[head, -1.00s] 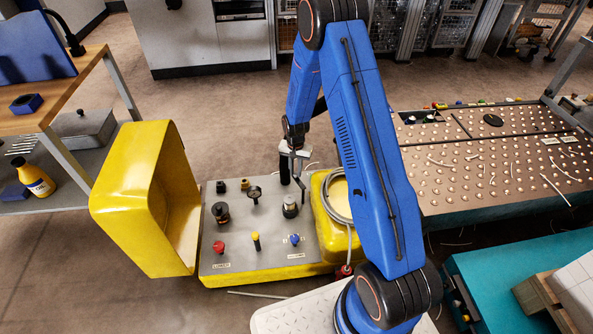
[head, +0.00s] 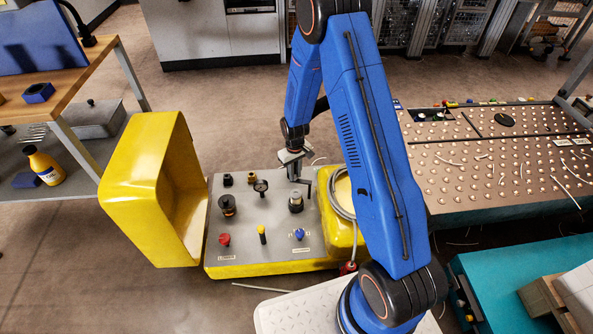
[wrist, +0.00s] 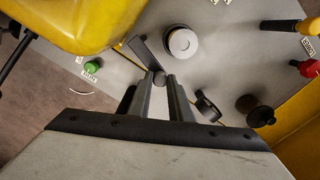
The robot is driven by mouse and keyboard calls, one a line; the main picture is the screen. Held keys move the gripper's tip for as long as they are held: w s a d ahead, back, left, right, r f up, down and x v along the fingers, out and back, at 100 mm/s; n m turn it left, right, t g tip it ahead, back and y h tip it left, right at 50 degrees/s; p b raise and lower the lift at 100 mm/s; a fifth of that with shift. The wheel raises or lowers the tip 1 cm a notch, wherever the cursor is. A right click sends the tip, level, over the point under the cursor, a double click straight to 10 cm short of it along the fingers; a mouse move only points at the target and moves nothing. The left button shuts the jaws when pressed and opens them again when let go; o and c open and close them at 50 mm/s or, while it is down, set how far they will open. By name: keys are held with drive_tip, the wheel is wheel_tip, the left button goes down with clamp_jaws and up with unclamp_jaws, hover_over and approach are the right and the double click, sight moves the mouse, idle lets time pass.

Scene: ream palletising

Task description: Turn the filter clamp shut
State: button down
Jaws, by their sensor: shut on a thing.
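The filter clamp is a dark flat lever (wrist: 145,54) beside a pale round filter cap (wrist: 182,43) on the grey panel, seen in the wrist view. In the head view the lever (head: 308,187) stands just right of the filter housing (head: 296,203). My gripper (wrist: 161,80) is shut on the end of the clamp lever, with its two fingers close together there. In the head view my gripper (head: 293,168) reaches down at the panel's back edge, behind the filter housing. Its fingertips are too small there to make out the grip.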

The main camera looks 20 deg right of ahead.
drive_tip(key=shift+s+a+n, duration=0.1)
drive_tip(key=shift+s+n, duration=0.85)
drive_tip(key=shift+n, duration=0.8)
drive_tip(key=shift+s+d+n, duration=0.1)
drive_tip(key=shift+s+n, duration=0.85)
drive_tip(key=shift+n, duration=0.75)
drive_tip(key=shift+s+a+n, duration=0.1)
drive_tip(key=shift+s+n, duration=0.85)
drive_tip(key=shift+n, duration=0.8)
drive_tip(key=c, duration=1.6)
unclamp_jaws()
drive_tip(key=shift+r, duration=0.1)
drive_tip(key=shift+r, duration=8.65)
